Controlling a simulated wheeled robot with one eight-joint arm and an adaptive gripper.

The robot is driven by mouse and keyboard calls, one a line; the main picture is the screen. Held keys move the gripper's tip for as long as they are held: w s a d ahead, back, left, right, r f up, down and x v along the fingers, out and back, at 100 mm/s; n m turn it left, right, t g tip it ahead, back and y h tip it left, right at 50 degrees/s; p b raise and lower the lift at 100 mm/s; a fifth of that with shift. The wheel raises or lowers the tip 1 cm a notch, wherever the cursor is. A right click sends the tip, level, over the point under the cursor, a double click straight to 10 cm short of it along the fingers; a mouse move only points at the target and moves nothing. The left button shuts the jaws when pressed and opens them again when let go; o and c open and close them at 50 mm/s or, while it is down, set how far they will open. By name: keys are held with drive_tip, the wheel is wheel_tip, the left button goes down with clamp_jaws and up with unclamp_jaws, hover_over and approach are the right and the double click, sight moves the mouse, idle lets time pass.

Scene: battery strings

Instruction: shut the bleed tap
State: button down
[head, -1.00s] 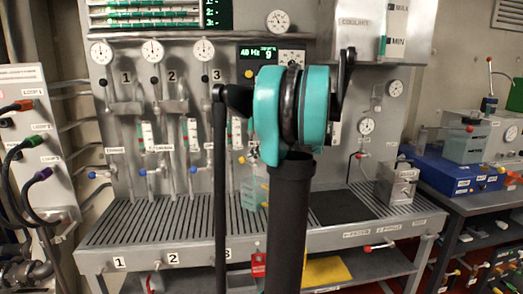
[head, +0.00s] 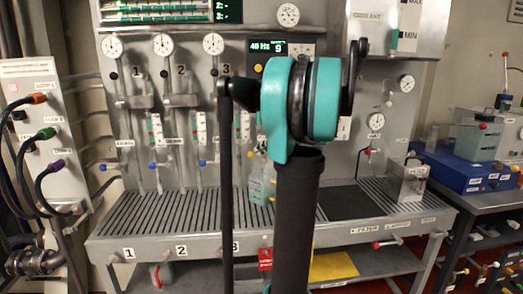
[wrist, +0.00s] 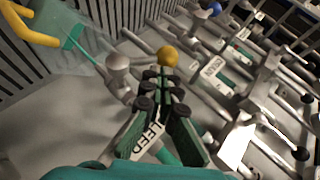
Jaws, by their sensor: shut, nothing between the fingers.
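The bleed tap's yellow ball knob (wrist: 167,56) shows in the wrist view just beyond my fingertips. In the head view a small yellow knob (head: 251,154) shows on the panel, left of my arm. My gripper (wrist: 161,78) is shut and empty, its dark green fingers pointing at the ball. I cannot tell whether the tips touch it. A label reading "LEED" (wrist: 155,138) shows between the fingers, its start hidden. A metal fitting (wrist: 119,72) stands left of the ball. In the head view my arm hides the gripper.
A translucent green bottle (wrist: 70,35) with a yellow spout is at upper left in the wrist view. Pipes and valves crowd the right, including a blue knob (wrist: 213,8). The slatted bench (head: 150,215) runs below the panel. A metal filter box (head: 405,183) stands at right.

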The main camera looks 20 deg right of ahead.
drive_tip(key=shift+a, duration=0.1)
drive_tip(key=shift+w+a+f+n+g+h, duration=0.1)
drive_tip(key=shift+a+f+n+g+h, duration=0.2)
drive_tip(key=shift+h, duration=0.45)
drive_tip(key=shift+w+a+f+n+g+h, duration=0.1)
drive_tip(key=shift+a+n+g+h, duration=0.2)
drive_tip(key=shift+h, duration=0.45)
drive_tip(key=shift+a+f, duration=0.1)
drive_tip(key=shift+a, duration=0.05)
drive_tip(key=shift+w+a, duration=0.1)
drive_tip(key=shift+a, duration=0.05)
